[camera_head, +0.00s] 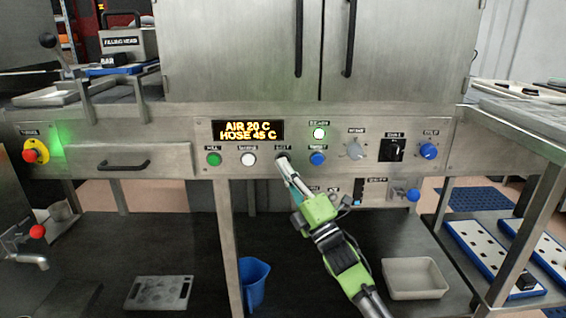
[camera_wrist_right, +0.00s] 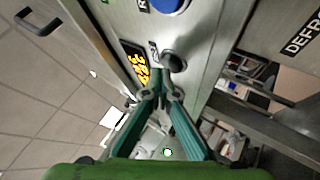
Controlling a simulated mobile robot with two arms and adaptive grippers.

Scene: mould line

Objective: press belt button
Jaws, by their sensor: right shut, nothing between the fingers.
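The belt button (camera_head: 282,157) is a dark round button under its label on the steel control panel (camera_head: 440,160). It sits between a white button (camera_head: 248,159) and a blue button (camera_head: 317,158). My right gripper (camera_head: 285,165) is shut and empty, with its fingertips at the belt button in the head view, partly covering it. In the right wrist view the dark button (camera_wrist_right: 174,61) shows just beyond the closed fingertips (camera_wrist_right: 160,94); I cannot tell whether they touch it. My left gripper is not in view.
A lit display (camera_head: 248,130) reads AIR 20 C, HOSE 45 C. Below are a blue jug (camera_head: 254,282) and a pale tray (camera_head: 414,278).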

